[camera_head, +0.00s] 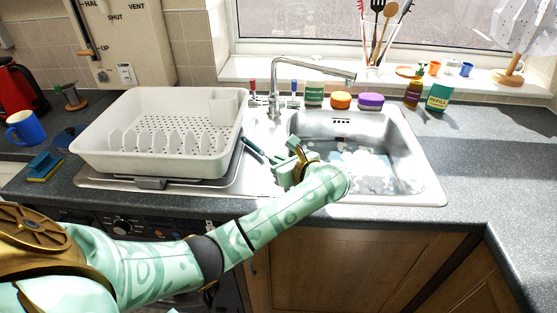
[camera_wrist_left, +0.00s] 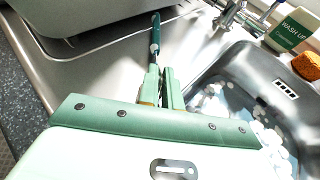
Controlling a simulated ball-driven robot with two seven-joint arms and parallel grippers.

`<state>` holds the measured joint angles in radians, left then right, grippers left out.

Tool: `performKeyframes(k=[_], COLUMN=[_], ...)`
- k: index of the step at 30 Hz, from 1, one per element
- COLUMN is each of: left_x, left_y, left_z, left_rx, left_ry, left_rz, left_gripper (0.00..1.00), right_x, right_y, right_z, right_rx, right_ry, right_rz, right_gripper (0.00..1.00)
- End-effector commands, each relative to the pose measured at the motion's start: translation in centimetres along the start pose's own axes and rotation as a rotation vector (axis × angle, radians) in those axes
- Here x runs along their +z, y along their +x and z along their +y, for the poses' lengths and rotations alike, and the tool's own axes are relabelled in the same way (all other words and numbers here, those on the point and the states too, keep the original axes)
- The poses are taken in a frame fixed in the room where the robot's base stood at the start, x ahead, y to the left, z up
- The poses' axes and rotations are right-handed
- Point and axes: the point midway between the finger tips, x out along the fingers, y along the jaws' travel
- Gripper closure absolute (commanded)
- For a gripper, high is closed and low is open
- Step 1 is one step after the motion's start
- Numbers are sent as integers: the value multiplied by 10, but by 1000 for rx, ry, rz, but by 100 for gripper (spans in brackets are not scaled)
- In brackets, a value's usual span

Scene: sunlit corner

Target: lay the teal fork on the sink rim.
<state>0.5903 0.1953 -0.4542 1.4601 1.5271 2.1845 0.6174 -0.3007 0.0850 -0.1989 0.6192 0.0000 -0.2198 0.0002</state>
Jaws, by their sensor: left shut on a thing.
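The teal fork (camera_head: 252,146) sticks out to the upper left from my left gripper (camera_head: 285,162), beside the drying rack. In the left wrist view, my left gripper (camera_wrist_left: 161,88) is shut on the fork (camera_wrist_left: 155,34), which points away from me. The fork is over the steel strip between rack and basin; I cannot tell whether it touches the steel. The fork's held end is hidden by the fingers. The sink rim (camera_head: 428,176) runs around a basin with foamy water; its steel also shows in the left wrist view (camera_wrist_left: 110,78). My right gripper is not in view.
A white drying rack (camera_head: 150,100) stands left of the basin. The tap (camera_head: 274,85) rises behind it. The right worktop (camera_head: 500,150) is clear.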

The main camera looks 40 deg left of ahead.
Motion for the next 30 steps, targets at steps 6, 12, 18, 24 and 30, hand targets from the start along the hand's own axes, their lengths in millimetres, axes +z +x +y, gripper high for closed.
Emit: performKeyframes(k=[6,12,18,24,30], left_x=[-2,-1,3,3,2], left_y=[1,1,-18,-67,-105], left_z=[0,0,-1,-1,0], left_rx=[0,0,-4,-4,-2], left_ry=[0,-1,-3,-3,-2], left_rz=[-1,-1,1,4,1], left_gripper=[72,72,72,72,72], right_x=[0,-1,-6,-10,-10], right_y=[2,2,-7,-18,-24], right_z=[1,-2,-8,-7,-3], right_rx=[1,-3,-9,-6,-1], right_ry=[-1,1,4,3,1], right_rz=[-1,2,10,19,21], right_gripper=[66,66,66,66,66])
